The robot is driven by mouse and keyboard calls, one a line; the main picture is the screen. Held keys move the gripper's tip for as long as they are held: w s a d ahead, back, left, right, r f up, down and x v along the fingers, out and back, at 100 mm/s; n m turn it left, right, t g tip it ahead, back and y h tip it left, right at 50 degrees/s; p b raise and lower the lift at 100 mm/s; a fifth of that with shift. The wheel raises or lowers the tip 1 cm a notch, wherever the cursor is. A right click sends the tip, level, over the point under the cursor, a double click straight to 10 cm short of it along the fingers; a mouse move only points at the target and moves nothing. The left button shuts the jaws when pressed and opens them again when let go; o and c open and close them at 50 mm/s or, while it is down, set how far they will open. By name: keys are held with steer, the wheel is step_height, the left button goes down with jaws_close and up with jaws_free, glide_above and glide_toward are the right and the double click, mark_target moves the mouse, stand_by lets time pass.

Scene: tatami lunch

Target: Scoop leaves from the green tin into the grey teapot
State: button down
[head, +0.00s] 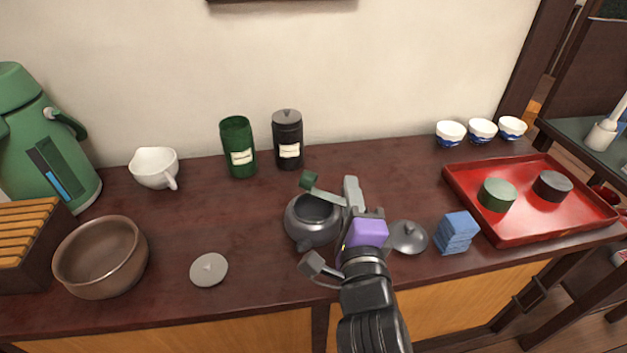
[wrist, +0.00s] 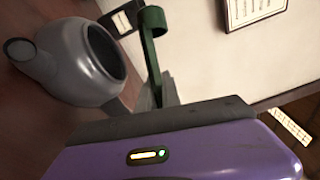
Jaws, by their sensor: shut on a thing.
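My gripper (head: 351,194) is shut on a dark green scoop (head: 310,181) beside and above the grey teapot. The scoop's cup end hangs above the teapot's back rim in the head view; it also shows in the wrist view (wrist: 153,24). I cannot see whether the cup holds leaves. The grey teapot (head: 303,233) stands uncovered on the counter, its dark opening up; in the wrist view it (wrist: 75,70) is left of the scoop. The green tin (head: 238,135) stands open near the wall, back left of the teapot. Its contents are hidden.
A closed black tin (head: 287,130) stands right of the green tin. A dark grey lid (head: 408,238) and blue stack (head: 456,232) lie right of my gripper. A red tray (head: 530,222) is farther right. A white pourer (head: 154,169), brown bowl (head: 85,272) and grey lid (head: 209,270) are left.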

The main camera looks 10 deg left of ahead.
steer(key=shift+f, duration=0.1)
steer(key=shift+n, duration=0.3)
steer(key=shift+n+p, duration=0.3)
steer(key=shift+p, duration=0.75)
steer(key=shift+g+p, duration=0.3)
steer(key=shift+p, duration=0.2)
